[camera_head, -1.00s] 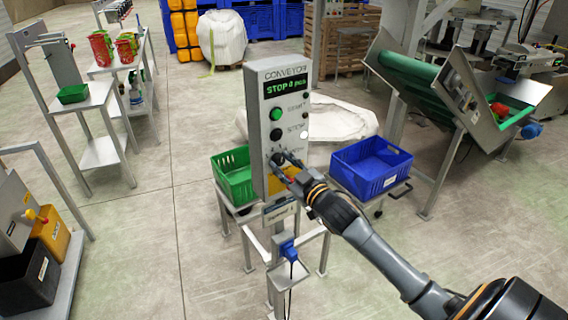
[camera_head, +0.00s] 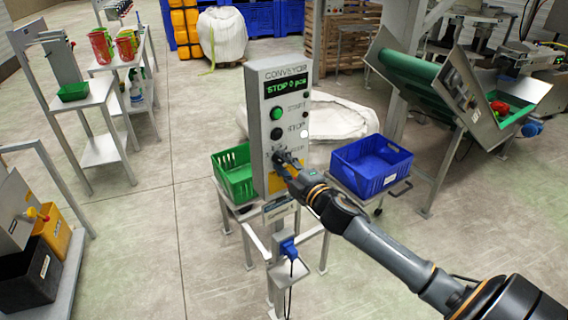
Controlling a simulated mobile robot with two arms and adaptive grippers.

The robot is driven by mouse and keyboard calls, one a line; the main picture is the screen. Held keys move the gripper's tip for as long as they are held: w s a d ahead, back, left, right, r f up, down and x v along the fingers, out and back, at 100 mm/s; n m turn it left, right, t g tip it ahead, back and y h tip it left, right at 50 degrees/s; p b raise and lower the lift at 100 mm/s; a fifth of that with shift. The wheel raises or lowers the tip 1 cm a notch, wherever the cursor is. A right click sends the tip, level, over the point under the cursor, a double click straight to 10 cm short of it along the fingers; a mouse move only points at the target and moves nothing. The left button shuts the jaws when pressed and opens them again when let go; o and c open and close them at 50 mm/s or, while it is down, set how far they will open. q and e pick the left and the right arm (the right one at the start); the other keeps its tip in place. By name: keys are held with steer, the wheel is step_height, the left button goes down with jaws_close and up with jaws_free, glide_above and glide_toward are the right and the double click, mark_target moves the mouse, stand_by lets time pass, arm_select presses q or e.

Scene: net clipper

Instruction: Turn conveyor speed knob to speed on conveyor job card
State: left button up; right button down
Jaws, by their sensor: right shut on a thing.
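The conveyor control box (camera_head: 264,125) stands upright on a post in the middle of the head view. Its green display (camera_head: 287,85) reads "STOP 0" and a smaller unit. Below it are a green start button (camera_head: 275,114) and a black stop button (camera_head: 276,134). The speed knob is low on the panel, mostly hidden by my right gripper (camera_head: 283,162). My right gripper is shut on the speed knob, its arm reaching in from the lower right. I cannot read the knob's setting. I cannot make out the job card. My left gripper is out of view.
A green crate (camera_head: 234,172) stands left of the post and a blue crate (camera_head: 371,180) right of it. A blue plug socket (camera_head: 289,249) sits lower on the post. A green conveyor belt (camera_head: 408,69) is at the upper right.

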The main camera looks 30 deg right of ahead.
steer(key=shift+n, duration=1.3)
steer(key=c, duration=1)
jaws_free()
steer(key=s, duration=1.2)
